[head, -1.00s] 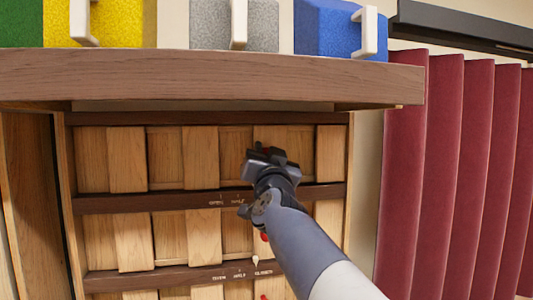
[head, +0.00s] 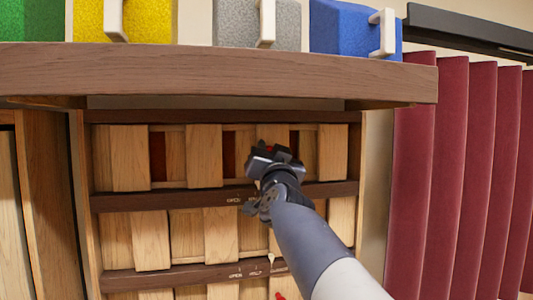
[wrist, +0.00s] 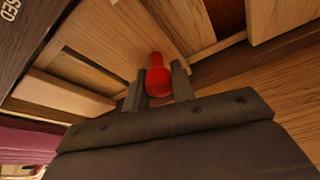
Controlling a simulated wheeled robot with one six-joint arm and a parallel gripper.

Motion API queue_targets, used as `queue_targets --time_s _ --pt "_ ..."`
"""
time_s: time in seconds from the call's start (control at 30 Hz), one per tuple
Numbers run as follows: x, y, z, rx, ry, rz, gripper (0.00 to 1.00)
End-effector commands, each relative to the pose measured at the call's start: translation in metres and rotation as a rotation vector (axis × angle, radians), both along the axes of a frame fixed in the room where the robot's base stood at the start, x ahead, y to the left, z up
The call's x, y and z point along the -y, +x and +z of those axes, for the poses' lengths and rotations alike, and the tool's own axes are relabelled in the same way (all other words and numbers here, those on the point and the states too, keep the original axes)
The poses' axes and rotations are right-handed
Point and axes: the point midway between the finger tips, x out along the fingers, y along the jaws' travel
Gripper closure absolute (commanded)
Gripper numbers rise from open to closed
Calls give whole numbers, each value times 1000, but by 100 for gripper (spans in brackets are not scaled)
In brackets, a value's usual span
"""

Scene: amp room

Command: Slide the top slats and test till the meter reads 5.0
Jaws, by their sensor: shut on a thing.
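The top slats (head: 204,155) are a row of light wooden boards in the cabinet below the shelf. Dark reddish gaps (head: 158,158) show beside several of them. My gripper (head: 272,152) is at the right part of this row. In the wrist view my gripper (wrist: 158,85) is shut on a red knob (wrist: 158,72) that stands out from a wooden slat (wrist: 108,45). The rail under the top row carries a scale with "OPEN" (head: 234,199); my arm hides its right part. No meter shows in either view.
A second row of slats (head: 150,240) lies below, with its own scale rail (head: 180,277). A thick wooden shelf (head: 220,75) overhangs the slats closely above my gripper. Red curtain-like panels (head: 450,170) stand at the right.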

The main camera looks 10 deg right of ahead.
Motion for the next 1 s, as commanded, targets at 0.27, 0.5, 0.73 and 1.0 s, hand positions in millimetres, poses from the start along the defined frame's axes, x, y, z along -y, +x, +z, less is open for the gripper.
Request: queue_targets --time_s 0.27,0.5,0.73,1.0 --pt "0 0 0 1 2 0 58" --pt "0 0 0 1 1 -1 54" --pt "-2 -13 -5 3 1 -1 54" --pt "-7 -57 -23 2 1 1 54"
